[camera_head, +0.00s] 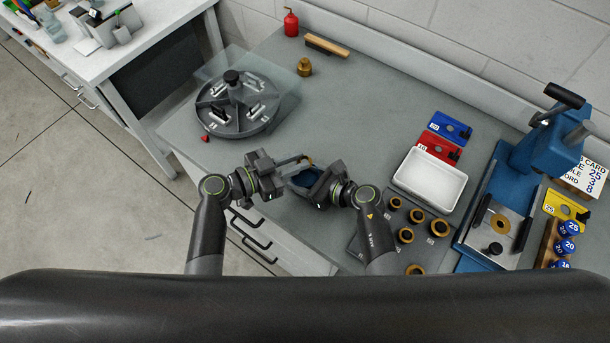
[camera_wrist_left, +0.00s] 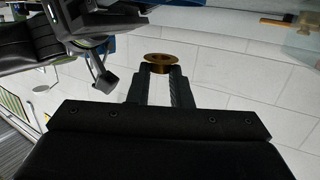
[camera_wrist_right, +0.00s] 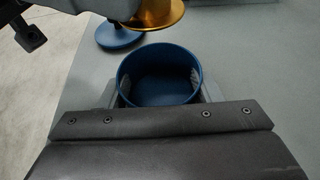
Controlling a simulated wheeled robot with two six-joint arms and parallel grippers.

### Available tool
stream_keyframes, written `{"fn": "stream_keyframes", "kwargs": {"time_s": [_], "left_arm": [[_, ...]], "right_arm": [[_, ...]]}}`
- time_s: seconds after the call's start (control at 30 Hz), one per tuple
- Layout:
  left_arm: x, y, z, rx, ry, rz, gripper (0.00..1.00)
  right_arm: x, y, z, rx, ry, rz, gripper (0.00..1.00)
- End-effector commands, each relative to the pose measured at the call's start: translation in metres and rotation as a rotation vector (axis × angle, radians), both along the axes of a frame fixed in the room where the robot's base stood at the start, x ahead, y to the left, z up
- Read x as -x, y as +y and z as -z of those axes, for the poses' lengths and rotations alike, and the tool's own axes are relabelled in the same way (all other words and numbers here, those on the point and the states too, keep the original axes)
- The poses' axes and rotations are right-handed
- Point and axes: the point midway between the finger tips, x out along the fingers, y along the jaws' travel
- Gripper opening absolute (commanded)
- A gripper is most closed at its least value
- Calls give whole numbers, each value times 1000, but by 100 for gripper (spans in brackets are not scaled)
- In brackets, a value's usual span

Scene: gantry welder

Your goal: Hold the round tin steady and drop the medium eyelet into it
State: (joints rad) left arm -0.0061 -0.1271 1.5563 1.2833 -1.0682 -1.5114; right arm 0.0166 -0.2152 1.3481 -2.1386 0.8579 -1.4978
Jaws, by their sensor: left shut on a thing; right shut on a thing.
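The round tin (camera_head: 304,179) is blue and open at the top. My right gripper (camera_head: 309,183) is shut on it; the right wrist view shows the tin (camera_wrist_right: 158,92) between the fingers, with nothing seen inside. My left gripper (camera_head: 297,160) is shut on a brass eyelet (camera_head: 306,161). The left wrist view shows this flanged eyelet (camera_wrist_left: 159,62) at the fingertips. In the right wrist view the eyelet (camera_wrist_right: 160,12) is above and beyond the tin's far rim, apart from it.
A blue disc (camera_wrist_right: 118,36) lies beyond the tin. Several brass eyelets (camera_head: 405,235) sit on a dark board at right, near a white tray (camera_head: 430,178) and a blue press (camera_head: 548,150). A round sorter (camera_head: 238,105) stands at left. The table's back middle is mostly clear.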

Motion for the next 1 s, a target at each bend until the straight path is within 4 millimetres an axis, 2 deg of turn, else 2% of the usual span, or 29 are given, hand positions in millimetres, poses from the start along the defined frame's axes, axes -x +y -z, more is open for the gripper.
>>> {"fn": "stream_keyframes", "kwargs": {"time_s": [0.03,0.2,0.57,0.67,1.0], "left_arm": [[0,0,0,0,0,0,22],[0,0,0,0,0,0,44],[3,6,-1,-1,0,-1,44],[9,18,-2,-2,0,-2,44],[44,79,-13,-5,1,0,44]], "right_arm": [[0,0,0,0,0,0,35],[0,0,0,0,0,0,35],[0,0,0,0,0,0,35],[0,0,0,0,0,0,35],[0,0,0,0,0,0,35]]}}
